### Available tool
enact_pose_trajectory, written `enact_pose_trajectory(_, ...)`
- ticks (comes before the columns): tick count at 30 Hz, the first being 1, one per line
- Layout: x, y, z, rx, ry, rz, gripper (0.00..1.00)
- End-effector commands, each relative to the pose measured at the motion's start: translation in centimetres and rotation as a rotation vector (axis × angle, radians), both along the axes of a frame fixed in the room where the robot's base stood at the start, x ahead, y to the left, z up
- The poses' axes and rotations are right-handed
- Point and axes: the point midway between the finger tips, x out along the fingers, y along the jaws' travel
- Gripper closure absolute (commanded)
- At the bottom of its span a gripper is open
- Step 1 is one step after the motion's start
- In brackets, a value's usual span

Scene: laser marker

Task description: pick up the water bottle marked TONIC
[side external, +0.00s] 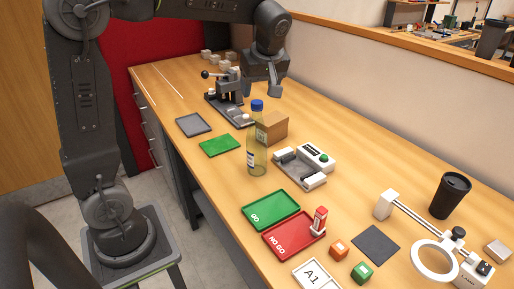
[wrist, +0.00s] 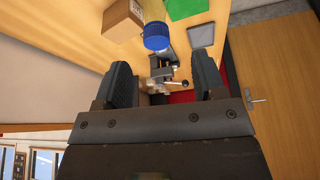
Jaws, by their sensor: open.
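The water bottle (side external: 257,160) stands upright on the bench, clear yellowish with a blue cap and a pale label. Its lettering is too small to read. In the wrist view a blue cap (wrist: 157,36) shows just beyond the fingertips, between their lines; the bottle's body is mostly hidden. My gripper (side external: 261,91) is open, pointing down, above the bench and slightly higher in the picture than the cap. In the wrist view my gripper (wrist: 162,66) has its two dark fingers wide apart with nothing between them.
A cardboard box (side external: 273,128) stands close behind the bottle. A black lever press (side external: 229,95) is farther along the bench. A white device (side external: 305,165) is to the right. A green mat (side external: 220,145) and green GO tray (side external: 271,210) lie near the front edge.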

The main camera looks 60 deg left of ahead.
Motion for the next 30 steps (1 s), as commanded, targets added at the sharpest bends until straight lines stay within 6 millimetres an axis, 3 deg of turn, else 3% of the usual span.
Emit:
enact_pose_trajectory(3,0.1,0.8,-1.9,-0.001,0.002,0.002,0.36)
enact_pose_trajectory(11,0.3,1.5,-3.7,-0.001,-0.001,0.000,0.36)
enact_pose_trajectory(21,1.1,3.3,-7.7,-0.001,0.002,-0.001,0.36)
enact_pose_trajectory(30,1.1,3.4,-8.0,-0.001,-0.002,-0.003,0.37)
